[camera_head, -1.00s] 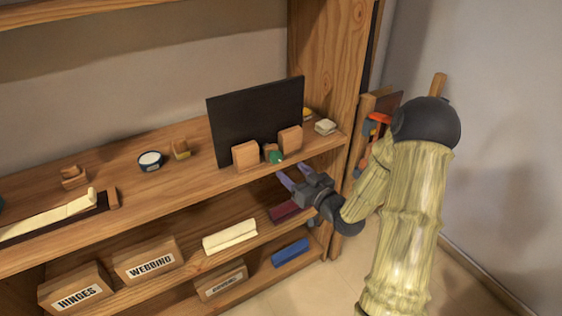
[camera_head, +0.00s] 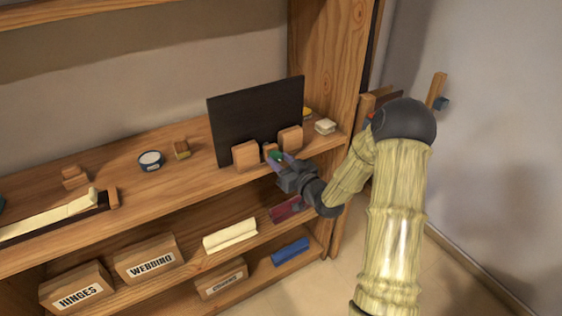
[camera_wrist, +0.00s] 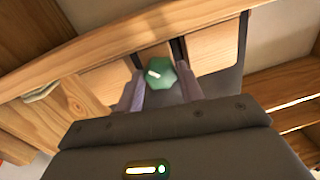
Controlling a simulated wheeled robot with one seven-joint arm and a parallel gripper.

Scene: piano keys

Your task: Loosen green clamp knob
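The green knob (camera_head: 276,155) sits on a small wooden block between two larger wooden blocks (camera_head: 245,154) (camera_head: 290,139), in front of a black panel (camera_head: 256,115) on the shelf. In the wrist view the knob (camera_wrist: 160,75) is a faceted green piece with a pale mark on it. My gripper (camera_head: 279,161) is at the shelf's front edge, reaching toward the knob. In the wrist view its two pale purple fingers (camera_wrist: 161,84) stand apart, one on each side of the knob. A narrow gap shows beside the knob, and I see no clear contact.
The shelf board (camera_head: 215,180) runs under my gripper. A round tin (camera_head: 151,160) and a small wooden piece (camera_head: 181,149) stand to the left. Labelled boxes (camera_head: 148,259) and a cream block (camera_head: 230,236) are on the shelf below. A pale block (camera_head: 325,126) lies to the right.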

